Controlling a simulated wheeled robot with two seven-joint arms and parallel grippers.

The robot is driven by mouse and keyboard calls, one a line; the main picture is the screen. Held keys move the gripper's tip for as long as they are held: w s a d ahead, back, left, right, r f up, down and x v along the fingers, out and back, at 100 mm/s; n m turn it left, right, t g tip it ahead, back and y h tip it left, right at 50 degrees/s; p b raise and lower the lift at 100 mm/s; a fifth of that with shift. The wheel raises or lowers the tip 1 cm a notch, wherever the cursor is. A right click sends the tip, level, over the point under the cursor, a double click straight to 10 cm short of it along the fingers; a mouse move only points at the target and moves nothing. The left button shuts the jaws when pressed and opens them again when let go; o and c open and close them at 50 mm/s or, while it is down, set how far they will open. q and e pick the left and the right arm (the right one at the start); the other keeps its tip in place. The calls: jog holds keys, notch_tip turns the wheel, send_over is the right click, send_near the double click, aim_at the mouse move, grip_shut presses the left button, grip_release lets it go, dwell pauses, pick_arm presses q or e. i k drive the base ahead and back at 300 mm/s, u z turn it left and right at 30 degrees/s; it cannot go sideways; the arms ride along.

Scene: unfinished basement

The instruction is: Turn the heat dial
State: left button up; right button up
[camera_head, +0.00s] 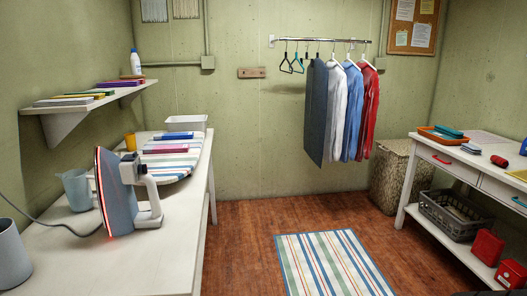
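An iron (117,190) stands upright on its heel on the white table (128,262) at the left. Its soleplate faces left, with a red-orange glow along its edge and at its tip. Its white handle and base (150,205) are on the right side. A grey cord runs from it to the left edge of the picture. I cannot make out a heat dial on the iron at this size. Neither of my grippers is in view.
A blue-grey jug (77,190) stands close left of the iron, and a grey cup (11,256) is nearer. Behind is a striped ironing board (172,168) with folded cloths. A shelf (70,113) overhangs the table's left. The floor holds a striped rug (333,264).

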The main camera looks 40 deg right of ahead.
aim_at(142, 169)
jog(key=z, duration=1.1)
jog(key=i, duration=0.5)
